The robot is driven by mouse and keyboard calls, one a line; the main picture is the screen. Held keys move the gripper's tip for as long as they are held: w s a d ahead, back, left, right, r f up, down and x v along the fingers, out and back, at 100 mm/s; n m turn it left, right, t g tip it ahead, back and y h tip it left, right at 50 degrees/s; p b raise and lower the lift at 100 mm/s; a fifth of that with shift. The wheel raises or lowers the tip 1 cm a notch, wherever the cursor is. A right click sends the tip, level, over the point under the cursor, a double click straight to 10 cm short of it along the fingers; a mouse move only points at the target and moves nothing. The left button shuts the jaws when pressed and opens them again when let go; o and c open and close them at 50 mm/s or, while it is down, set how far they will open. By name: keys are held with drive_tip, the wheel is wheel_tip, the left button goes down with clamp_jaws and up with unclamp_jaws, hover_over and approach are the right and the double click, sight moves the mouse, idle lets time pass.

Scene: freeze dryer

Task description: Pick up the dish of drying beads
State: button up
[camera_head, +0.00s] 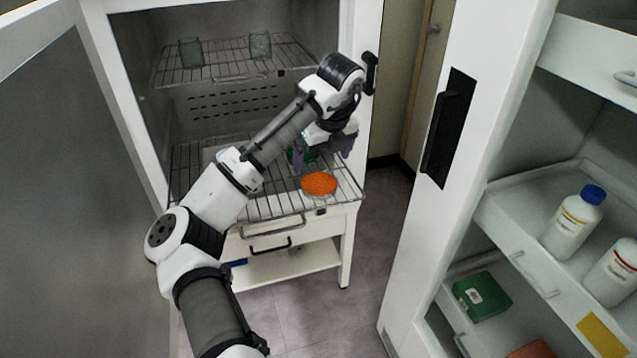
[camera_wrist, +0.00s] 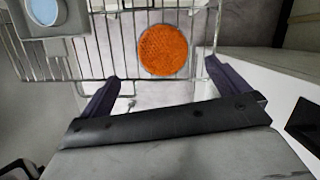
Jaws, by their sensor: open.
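The dish of drying beads (camera_head: 319,183) is a round orange dish on the lower wire rack (camera_head: 265,207), near its front right. In the wrist view the dish (camera_wrist: 163,50) lies beyond my fingertips, between their lines and a little right of centre. My gripper (camera_head: 323,158) is over the rack, just behind and above the dish in the head view. In the wrist view my gripper (camera_wrist: 160,72) has its two dark fingers wide apart with nothing between them. The dish is not touched by either finger.
An upper rack (camera_head: 225,70) holds two glass beakers. A green object shows behind my gripper. A grey item with a pale blue round top (camera_wrist: 44,10) stands left of the dish. The cabinet's right post is close. A shelf at right holds white bottles (camera_head: 573,222).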

sight(320, 182)
drive_tip(key=x, duration=0.3)
drive_tip(key=shift+d+p+x, duration=0.2)
drive_tip(key=shift+p+x, duration=0.95)
drive_tip(key=shift+x, duration=1.55)
drive_tip(key=c, duration=0.9)
drive_tip(key=shift+r, duration=0.1)
